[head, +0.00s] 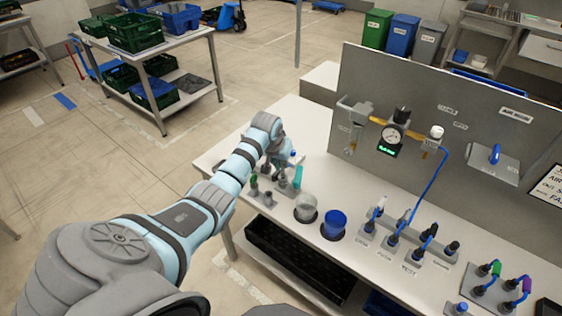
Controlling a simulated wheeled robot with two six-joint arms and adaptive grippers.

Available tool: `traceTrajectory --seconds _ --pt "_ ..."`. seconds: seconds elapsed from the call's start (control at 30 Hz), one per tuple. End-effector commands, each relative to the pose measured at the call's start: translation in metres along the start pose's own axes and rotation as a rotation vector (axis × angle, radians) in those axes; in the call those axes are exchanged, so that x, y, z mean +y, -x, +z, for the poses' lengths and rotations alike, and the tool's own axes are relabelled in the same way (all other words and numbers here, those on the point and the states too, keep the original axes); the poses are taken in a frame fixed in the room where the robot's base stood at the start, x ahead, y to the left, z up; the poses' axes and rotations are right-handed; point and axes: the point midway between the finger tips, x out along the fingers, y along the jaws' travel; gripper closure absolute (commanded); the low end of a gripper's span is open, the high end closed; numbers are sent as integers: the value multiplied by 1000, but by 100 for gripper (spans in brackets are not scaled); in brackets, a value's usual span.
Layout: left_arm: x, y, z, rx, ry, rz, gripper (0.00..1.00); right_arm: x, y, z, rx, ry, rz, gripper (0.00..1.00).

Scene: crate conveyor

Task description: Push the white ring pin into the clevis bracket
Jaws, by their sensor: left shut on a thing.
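My left gripper (286,163) is over the left end of the workbench, above a small group of upright items. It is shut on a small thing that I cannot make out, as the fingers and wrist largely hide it. A blue-tipped thing (293,154) shows right beside the fingers. I cannot pick out the white ring pin for certain. A row of grey holders (388,243) in the middle of the bench bears upright plugs, one with a white top (379,204). I cannot tell which fitting is the clevis bracket. My right gripper is not in view.
A grey panel (470,125) with a gauge (393,133) and blue hose rises behind. Green and purple looped fittings (500,283) stand at the right. Crates sit on a shelf (185,45) behind.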

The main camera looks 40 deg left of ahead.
Motion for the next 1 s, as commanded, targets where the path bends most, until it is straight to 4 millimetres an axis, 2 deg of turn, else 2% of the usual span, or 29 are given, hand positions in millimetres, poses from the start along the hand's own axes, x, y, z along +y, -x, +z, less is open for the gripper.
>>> traceTrajectory --seconds 1.0 --pt "0 -14 6 -1 0 0 100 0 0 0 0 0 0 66"
